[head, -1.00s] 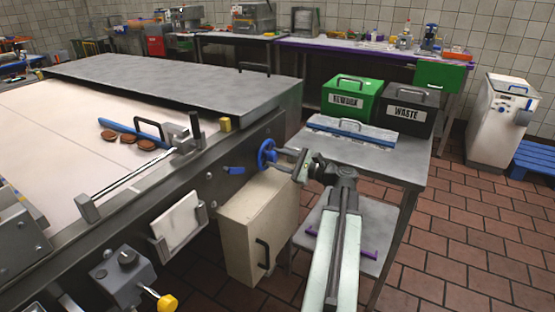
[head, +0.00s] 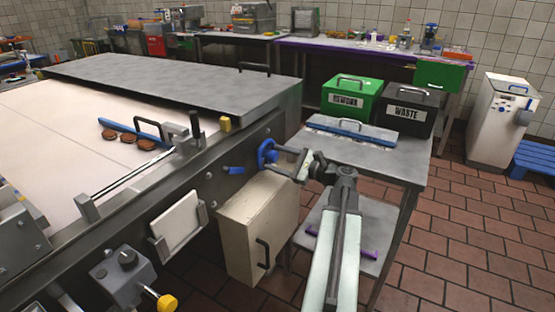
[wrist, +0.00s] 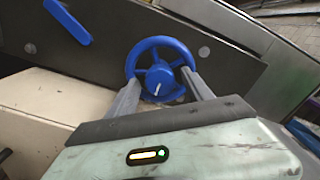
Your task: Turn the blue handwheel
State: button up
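The blue handwheel (head: 266,153) is on the dark side panel of the machine, near its right end. In the wrist view the handwheel (wrist: 160,48) faces me, with spokes, a hub and a small white mark near its lower rim. My gripper (head: 277,159) is at the handwheel. In the wrist view its two fingers (wrist: 162,77) are spread wide, with their tips at the lower left and right of the rim. They hide parts of the rim, and I cannot tell whether they touch it. The gripper is open.
A blue lever (wrist: 67,21) is on the same panel, left of the handwheel. A cream box with a black handle (head: 254,228) stands just below.

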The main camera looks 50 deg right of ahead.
jog(key=v, duration=0.7)
jog(key=shift+s, duration=0.4)
jog(key=shift+d, duration=0.1)
